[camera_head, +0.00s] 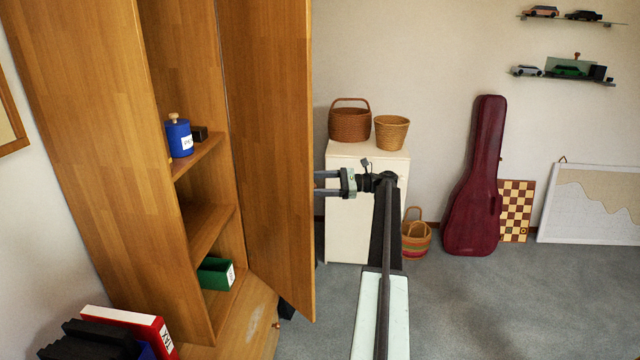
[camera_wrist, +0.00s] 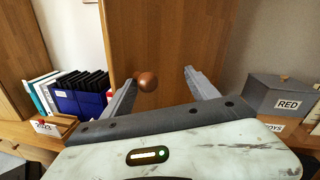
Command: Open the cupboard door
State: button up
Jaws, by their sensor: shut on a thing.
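The tall wooden cupboard (camera_head: 100,130) stands at the left in the head view. Its door (camera_head: 268,140) is swung out, and the shelves inside show. In the wrist view the door (camera_wrist: 175,40) fills the middle, with a round brown knob (camera_wrist: 147,81) on it. My gripper (camera_head: 320,182) is at the door's outer side, its fingers pointing at the door. In the wrist view my gripper (camera_wrist: 160,84) is shut on the knob, which sits between the fingers against the left one; a gap shows at the right finger. The knob is hidden in the head view.
A blue jar (camera_head: 179,138) and a green box (camera_head: 215,273) are on the shelves. A white cabinet (camera_head: 350,225) with baskets stands behind my gripper. A red binder (camera_head: 125,325) is at lower left. A guitar case (camera_head: 475,190) leans on the wall. Carpet at right is clear.

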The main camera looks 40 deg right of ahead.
jog(key=shift+w, duration=0.25)
